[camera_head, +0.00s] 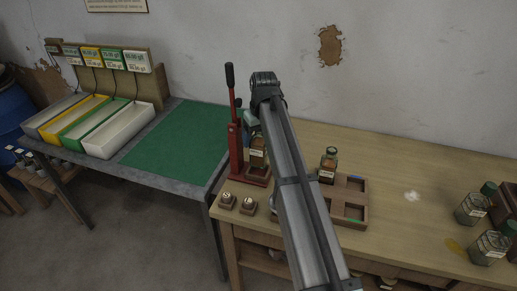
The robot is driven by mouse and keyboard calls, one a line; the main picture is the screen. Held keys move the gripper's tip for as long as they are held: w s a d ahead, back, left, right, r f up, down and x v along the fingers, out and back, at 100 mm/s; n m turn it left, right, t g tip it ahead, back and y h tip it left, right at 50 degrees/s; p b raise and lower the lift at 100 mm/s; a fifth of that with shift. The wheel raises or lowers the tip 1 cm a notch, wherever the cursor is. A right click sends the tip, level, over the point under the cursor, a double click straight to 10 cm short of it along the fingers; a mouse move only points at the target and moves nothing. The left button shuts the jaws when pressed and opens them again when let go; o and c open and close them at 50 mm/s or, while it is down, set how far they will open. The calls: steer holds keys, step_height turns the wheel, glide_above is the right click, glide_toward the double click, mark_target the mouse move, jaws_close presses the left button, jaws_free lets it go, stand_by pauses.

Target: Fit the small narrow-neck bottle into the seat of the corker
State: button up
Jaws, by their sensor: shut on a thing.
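The red corker (236,150) stands upright at the left end of the wooden bench, with a black-topped lever. Its reddish base with the seat (258,181) reaches to the right. The small narrow-neck bottle (257,154), with amber contents and a pale label, is upright directly above or on that base. I cannot tell whether its bottom touches the seat. My gripper (260,122) is at the bottle's upper part, shut on it. My arm link hides the fingers and part of the bottle.
A wooden tray (353,184) to the right holds another amber bottle (328,166). Two small blocks (228,200) sit at the bench's front left. Glass bottles (472,208) stand far right. The green mat (175,140) is clear. Bench room between tray and glass bottles is mostly free.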

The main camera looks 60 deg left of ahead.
mark_target(259, 148)
steer(key=shift+f, duration=2.6)
steer(key=shift+f, duration=0.15)
steer(key=o, duration=1.7)
steer(key=r, duration=0.4)
steer(key=d+r, duration=0.1)
steer(key=r, duration=0.7)
steer(key=shift+d, duration=0.4)
